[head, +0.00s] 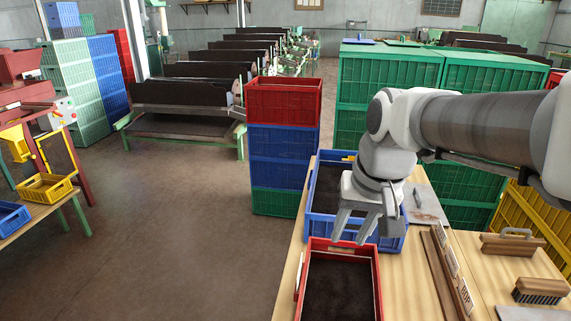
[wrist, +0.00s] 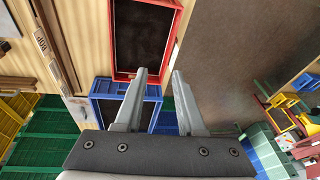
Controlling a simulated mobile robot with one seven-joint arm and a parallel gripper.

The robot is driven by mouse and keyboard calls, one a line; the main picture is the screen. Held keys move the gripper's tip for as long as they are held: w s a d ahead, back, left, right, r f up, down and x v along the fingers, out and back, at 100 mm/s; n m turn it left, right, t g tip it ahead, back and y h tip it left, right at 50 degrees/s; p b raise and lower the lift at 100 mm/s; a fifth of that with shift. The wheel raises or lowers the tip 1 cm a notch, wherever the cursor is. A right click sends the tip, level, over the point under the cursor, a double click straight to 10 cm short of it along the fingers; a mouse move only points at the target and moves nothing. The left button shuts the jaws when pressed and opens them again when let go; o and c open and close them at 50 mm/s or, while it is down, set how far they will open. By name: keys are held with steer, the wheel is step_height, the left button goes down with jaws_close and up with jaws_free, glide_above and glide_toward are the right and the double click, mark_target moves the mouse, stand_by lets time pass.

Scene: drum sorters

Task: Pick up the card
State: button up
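Several small white cards stand in a row along a brown wooden rail (head: 438,270) on the bench, right of my gripper. One card (head: 465,296) bears dark lettering; another card (head: 452,264) is behind it. A lettered card (wrist: 41,42) also shows at the left of the wrist view. I cannot tell which card the task means. My gripper (head: 349,241) is open, its fingers pointing down over the near end of the blue crate, left of the rail. In the wrist view its fingers (wrist: 159,74) are apart with nothing between them.
A red crate (head: 304,270) with dark contents is at the front, with the blue crate (head: 391,243) behind it. A metal plate (head: 427,213), a wooden float (head: 509,243) and a brush (head: 540,289) lie to the right. Stacked crates (head: 284,142) stand beyond the bench.

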steer(key=w+a+f+m+g+h+p, duration=0.1)
steer(key=w+a+f+g, duration=0.1)
steer(key=w+a+f, duration=0.35)
steer(key=w+a+f+g+p, duration=0.1)
steer(key=w+a+f, duration=0.1)
steer(key=w, duration=0.7)
steer(key=f, duration=1.7)
steer(key=shift+s+d, duration=0.15)
steer(key=shift+s, duration=0.05)
jaws_close()
